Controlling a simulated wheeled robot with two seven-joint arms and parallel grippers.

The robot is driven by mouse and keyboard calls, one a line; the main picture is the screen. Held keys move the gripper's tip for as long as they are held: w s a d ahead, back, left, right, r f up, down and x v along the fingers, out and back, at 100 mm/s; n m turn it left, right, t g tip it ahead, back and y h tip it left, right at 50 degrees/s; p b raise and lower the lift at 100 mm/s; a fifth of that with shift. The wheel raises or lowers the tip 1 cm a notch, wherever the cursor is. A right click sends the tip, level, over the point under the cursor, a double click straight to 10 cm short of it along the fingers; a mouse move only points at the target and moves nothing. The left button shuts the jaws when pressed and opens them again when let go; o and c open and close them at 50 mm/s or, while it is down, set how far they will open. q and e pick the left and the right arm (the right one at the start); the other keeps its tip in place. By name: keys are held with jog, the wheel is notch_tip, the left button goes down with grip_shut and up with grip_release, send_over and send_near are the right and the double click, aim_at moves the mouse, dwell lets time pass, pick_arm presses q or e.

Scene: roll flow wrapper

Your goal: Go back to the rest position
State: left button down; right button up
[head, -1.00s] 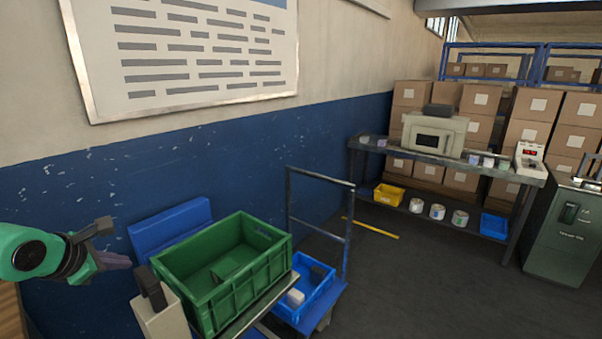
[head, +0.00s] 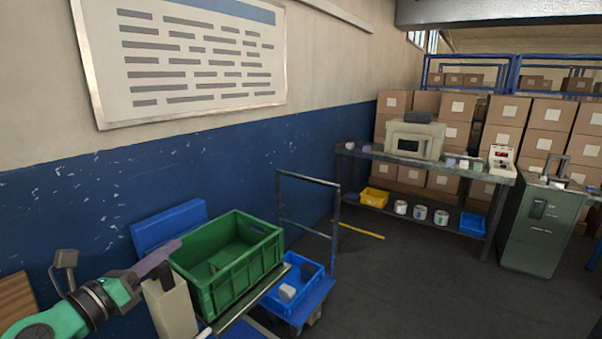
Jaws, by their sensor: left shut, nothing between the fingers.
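My left gripper (head: 166,254) is at the lower left of the head view, at the end of my green and grey arm. Its purple-grey fingers are closed together with nothing held, pointing up and right. They appear in front of the near left side of the green crate (head: 232,262); I cannot tell whether they touch it. My right gripper is not in view.
A blue crate (head: 314,277) with small pale items sits on a trolley beside the green crate. A beige post-like unit (head: 170,308) stands close to my left gripper. A workbench (head: 400,158) and dark green cabinet (head: 537,232) stand farther right. The middle floor is clear.

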pick_arm(q)
jog(key=s+a+f+n+g+y, duration=0.25)
jog(key=a+f+n+y, duration=0.4)
jog(key=n, duration=0.75)
jog(key=s+a+f+n+g+y, duration=0.1)
jog(key=s+a+f+n+y, duration=0.2)
jog(key=f+n+y, duration=0.8)
jog(key=s+d+f+n+g+h, duration=0.95)
jog(key=s+d+f, duration=0.25)
jog(key=s+f, duration=0.25)
notch_tip(320, 180, down, 22)
jog(key=s+g, duration=0.2)
jog(key=s, duration=0.1)
jog(key=s+a+f, duration=0.2)
jog(key=s+f, duration=1.3)
jog(key=s, duration=0.2)
jog(key=shift+a+m+g+h, duration=0.3)
jog(key=shift+a+m+g, duration=0.05)
jog(key=shift+a+g, duration=0.05)
